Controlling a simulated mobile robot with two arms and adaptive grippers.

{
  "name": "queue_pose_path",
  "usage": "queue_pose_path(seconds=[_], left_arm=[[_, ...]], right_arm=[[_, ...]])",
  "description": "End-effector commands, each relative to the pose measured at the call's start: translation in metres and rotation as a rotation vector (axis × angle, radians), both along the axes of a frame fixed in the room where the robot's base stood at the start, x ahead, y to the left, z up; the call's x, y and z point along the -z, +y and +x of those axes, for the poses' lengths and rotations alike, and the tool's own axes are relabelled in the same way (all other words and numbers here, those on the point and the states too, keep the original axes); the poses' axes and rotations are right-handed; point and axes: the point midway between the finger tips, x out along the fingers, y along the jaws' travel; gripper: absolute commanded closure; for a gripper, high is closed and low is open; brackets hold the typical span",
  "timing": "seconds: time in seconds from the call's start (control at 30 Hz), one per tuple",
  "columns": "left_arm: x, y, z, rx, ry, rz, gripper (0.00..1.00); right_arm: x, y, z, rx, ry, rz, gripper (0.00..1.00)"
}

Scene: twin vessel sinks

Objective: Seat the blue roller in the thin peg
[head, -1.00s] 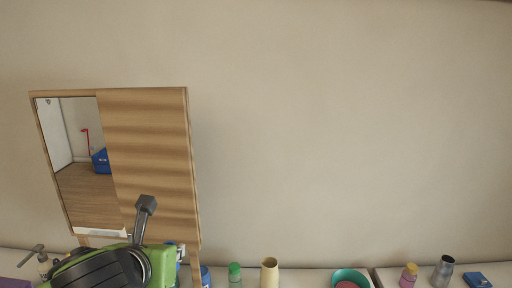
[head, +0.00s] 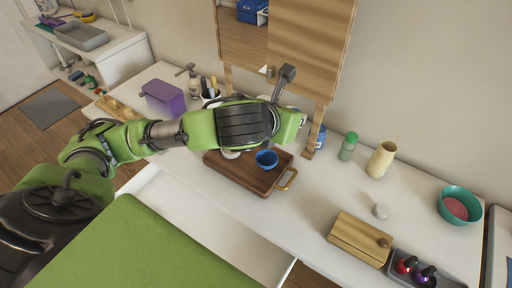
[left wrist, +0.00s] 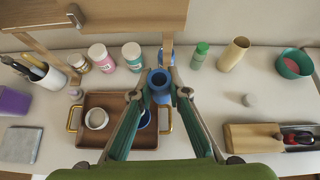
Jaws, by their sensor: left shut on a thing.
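My left gripper (left wrist: 160,92) is shut on the blue roller (left wrist: 158,82), a short blue cylinder with a dark open end. It holds the roller above the white counter, past the far right corner of the brown tray. In the head view my left arm comes in from the left; its fingers and the roller are hidden behind the wrist. I cannot single out the thin peg in either view. My right gripper is not in view.
The brown tray (head: 230,177) bears a blue bowl (head: 266,158) and a white cup (left wrist: 97,118). Behind stand a mirror cabinet (head: 315,45), bottles and a cream vase (head: 381,160). A wooden box (head: 360,238) and teal bowl (head: 458,203) are right. Counter between is mostly clear.

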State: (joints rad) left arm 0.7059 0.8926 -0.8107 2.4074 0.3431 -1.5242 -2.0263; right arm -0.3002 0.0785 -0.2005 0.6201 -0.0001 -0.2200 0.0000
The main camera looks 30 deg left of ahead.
Motion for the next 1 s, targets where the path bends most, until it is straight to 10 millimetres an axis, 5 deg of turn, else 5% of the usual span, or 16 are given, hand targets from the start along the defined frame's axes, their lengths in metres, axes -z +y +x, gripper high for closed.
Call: queue_pose_path(seconds=[0.03,0.2,0.47,0.87,1.0], left_arm=[[0.024,0.003,-0.002,0.001,0.010,0.004,0.95],[0.069,0.008,-0.006,0.022,0.004,0.021,0.95],[0.096,0.013,-0.004,0.040,0.000,0.035,0.95],[0.135,0.045,0.077,0.039,0.000,0.033,0.95],[0.164,0.052,0.096,0.040,0.001,0.033,0.95]], right_arm=[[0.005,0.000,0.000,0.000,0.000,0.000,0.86],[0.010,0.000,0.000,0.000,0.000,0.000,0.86],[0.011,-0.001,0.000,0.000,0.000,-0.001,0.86],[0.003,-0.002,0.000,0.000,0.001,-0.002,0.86],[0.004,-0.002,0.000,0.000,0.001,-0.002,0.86]])
